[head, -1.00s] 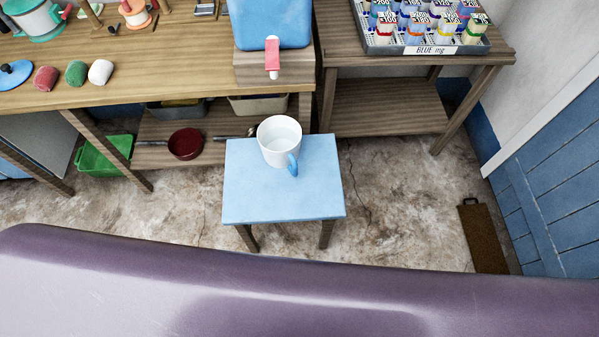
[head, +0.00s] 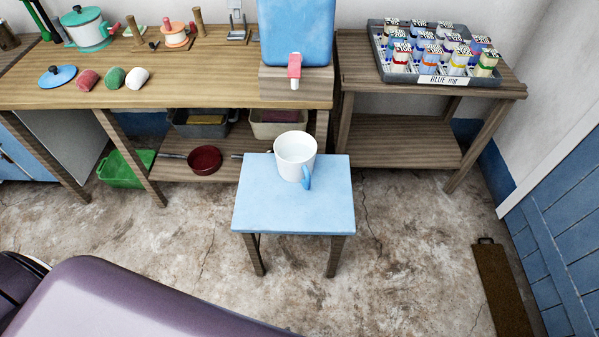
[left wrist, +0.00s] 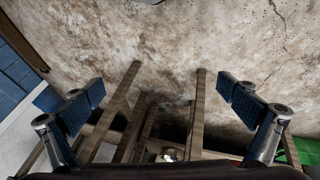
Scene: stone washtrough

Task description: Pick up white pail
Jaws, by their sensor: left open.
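The white pail (head: 295,157) stands upright on the blue-topped stool (head: 255,205), near its back edge, in the head view. Its blue handle faces front and right, and its inside looks empty. My left gripper (left wrist: 150,97) is open and empty in the left wrist view, its two fingers wide apart above bare floor and wooden legs. The pail cannot be made out between them. Neither gripper shows in the head view, and my right gripper is in no view.
Behind the stool stands a wooden bench (head: 190,88) with a blue container (head: 297,35). A side table (head: 430,72) at right bears a tray of jars (head: 440,82). A green tub (head: 127,168) sits on the floor.

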